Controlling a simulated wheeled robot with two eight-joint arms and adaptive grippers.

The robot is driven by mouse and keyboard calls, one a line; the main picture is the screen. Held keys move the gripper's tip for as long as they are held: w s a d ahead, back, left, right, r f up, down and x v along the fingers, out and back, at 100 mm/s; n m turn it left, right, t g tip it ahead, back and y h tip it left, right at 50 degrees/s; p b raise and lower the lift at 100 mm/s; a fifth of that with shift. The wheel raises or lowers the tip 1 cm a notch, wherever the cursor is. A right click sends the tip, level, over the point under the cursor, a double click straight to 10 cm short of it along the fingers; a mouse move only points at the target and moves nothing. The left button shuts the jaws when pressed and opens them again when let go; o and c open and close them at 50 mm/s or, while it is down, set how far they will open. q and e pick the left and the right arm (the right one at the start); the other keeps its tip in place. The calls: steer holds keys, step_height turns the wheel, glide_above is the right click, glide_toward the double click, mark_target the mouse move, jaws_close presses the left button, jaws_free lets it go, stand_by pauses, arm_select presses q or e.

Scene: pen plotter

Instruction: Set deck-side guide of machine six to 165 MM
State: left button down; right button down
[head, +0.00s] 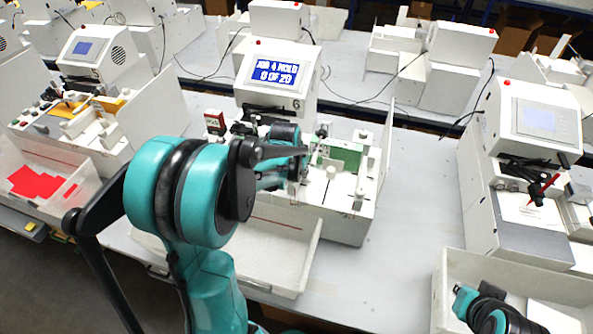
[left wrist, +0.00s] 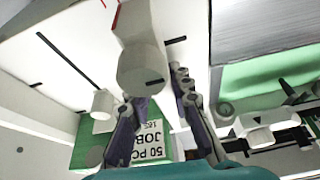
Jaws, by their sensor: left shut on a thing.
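Machine six (head: 278,75) stands in the middle of the head view. Its screen reads "JOB 4 HOLD" and "0 OF 20". My left gripper (head: 300,165) is over its deck. In the left wrist view, the fingers of my left gripper (left wrist: 155,92) are shut on a pale round knob (left wrist: 140,68). I cannot tell whether this knob belongs to the deck-side guide. Dark slots run across the white deck (left wrist: 75,55) beside it. No 165 MM mark is readable. My right arm's end (head: 465,300) shows at the lower right, but its fingers cannot be made out.
A smaller pale knob (left wrist: 103,103) stands left of the fingers. A card (left wrist: 140,145) reading "50 PC JOB" lies near them on green. A white tray (head: 262,262) is in front of machine six. Another machine (head: 530,120) stands to the right, with bare table between.

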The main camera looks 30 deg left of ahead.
arm_select(q)
steer(key=c, duration=1.3)
jaws_free()
steer(key=shift+c, duration=0.2)
steer(key=v, duration=1.2)
steer(key=shift+w, duration=0.1)
steer(key=shift+s+d+f, duration=0.1)
steer(key=shift+s+d, duration=0.15)
steer(key=shift+d, duration=0.05)
steer(key=s+d+f+m+t+b, duration=0.1)
steer(key=s+d+f+b, duration=0.5)
steer(key=s+d, duration=0.6)
step_height(320, 180, down, 2)
steer(key=shift+s+d+f+m+t+h+b, duration=0.1)
steer(key=shift+s+d+m+t+h+b, duration=0.25)
steer(key=shift+s+t, duration=0.45)
